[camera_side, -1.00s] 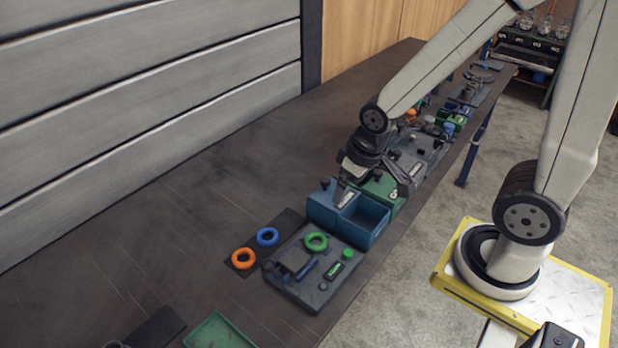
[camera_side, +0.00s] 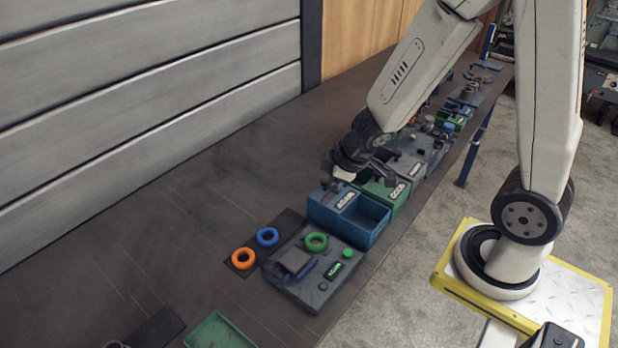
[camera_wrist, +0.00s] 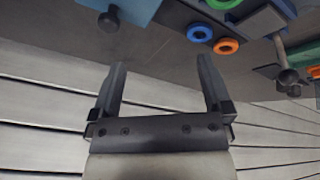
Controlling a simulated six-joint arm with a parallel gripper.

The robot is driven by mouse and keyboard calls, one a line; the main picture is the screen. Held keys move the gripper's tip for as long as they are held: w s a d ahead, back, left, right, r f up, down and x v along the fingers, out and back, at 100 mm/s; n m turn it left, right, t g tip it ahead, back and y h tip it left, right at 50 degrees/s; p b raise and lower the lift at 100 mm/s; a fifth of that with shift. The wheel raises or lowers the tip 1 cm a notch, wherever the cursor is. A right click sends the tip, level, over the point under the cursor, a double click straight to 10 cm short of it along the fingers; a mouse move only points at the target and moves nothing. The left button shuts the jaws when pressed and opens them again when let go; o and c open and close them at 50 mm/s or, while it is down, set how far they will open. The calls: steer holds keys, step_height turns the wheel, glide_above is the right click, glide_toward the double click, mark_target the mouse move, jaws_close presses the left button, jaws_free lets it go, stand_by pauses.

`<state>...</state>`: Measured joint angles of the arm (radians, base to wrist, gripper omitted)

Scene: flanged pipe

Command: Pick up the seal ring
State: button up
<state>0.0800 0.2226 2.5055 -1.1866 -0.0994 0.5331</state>
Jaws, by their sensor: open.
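Three rings are in view, and I cannot tell which is the seal ring. In the side view a blue ring (camera_side: 268,229) and an orange ring (camera_side: 235,259) lie flat on a dark mat (camera_side: 292,216). A green ring (camera_side: 308,243) sits on a grey fixture (camera_side: 311,291). The wrist view shows the blue ring (camera_wrist: 191,34), the orange ring (camera_wrist: 217,47) and part of the green ring (camera_wrist: 222,4) at upper right. My gripper (camera_wrist: 160,75) is open and empty. In the side view my gripper (camera_side: 341,170) is above and behind the blue bin, apart from the rings.
An open blue bin (camera_side: 374,235) stands beside the fixture, with a green bin (camera_side: 396,203) behind it. More fixtures line the bench's right edge. A green tray (camera_side: 216,332) lies at the near edge. The bench (camera_side: 170,220) left of the mat is clear, up to a slatted wall.

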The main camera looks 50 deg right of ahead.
mark_target(316, 240)
steer(key=shift+s+a+f+n+g+y, duration=0.65)
steer(key=shift+s+a+f+n+y, duration=0.2)
steer(key=shift+n, duration=0.25)
steer(key=shift+s+a+f+n+g+y, duration=0.65)
steer(key=shift+s+a+f+n+y, duration=0.15)
steer(key=shift+f+n, duration=0.25)
steer(key=shift+x, duration=1.2)
steer(key=shift+x, duration=2.6)
steer(key=shift+d, duration=0.1)
